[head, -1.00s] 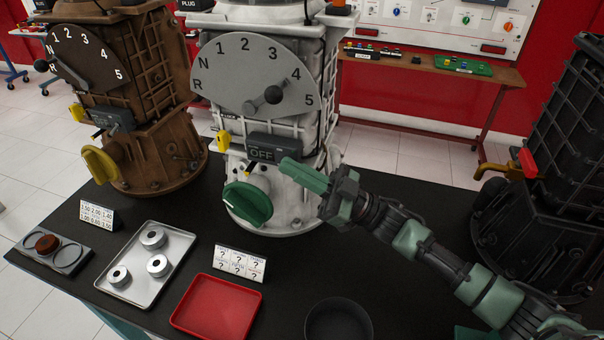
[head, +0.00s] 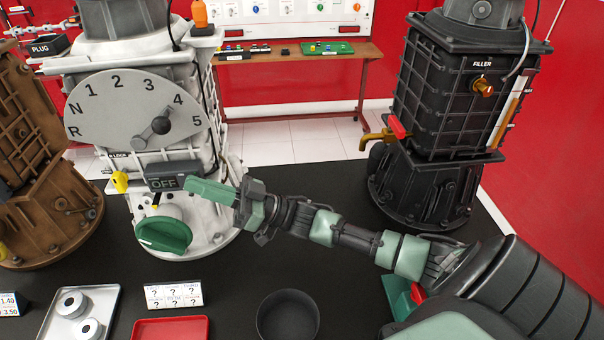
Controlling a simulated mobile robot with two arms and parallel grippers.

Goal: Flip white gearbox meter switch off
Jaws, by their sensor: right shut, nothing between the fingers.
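The white gearbox (head: 140,145) stands on the black table at the left of the head view. Its grey dial reads N, R and 1 to 5, with the lever knob (head: 161,125) near 4 and 5. Below the dial, the dark meter (head: 164,184) displays OFF. My left gripper is not in view.
A brown gearbox (head: 45,190) stands at left, and a black gearbox (head: 440,120) with a red-handled tap at right. A black bowl (head: 287,318), red tray (head: 172,328), metal tray (head: 100,300) and question-mark card (head: 173,295) lie in front.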

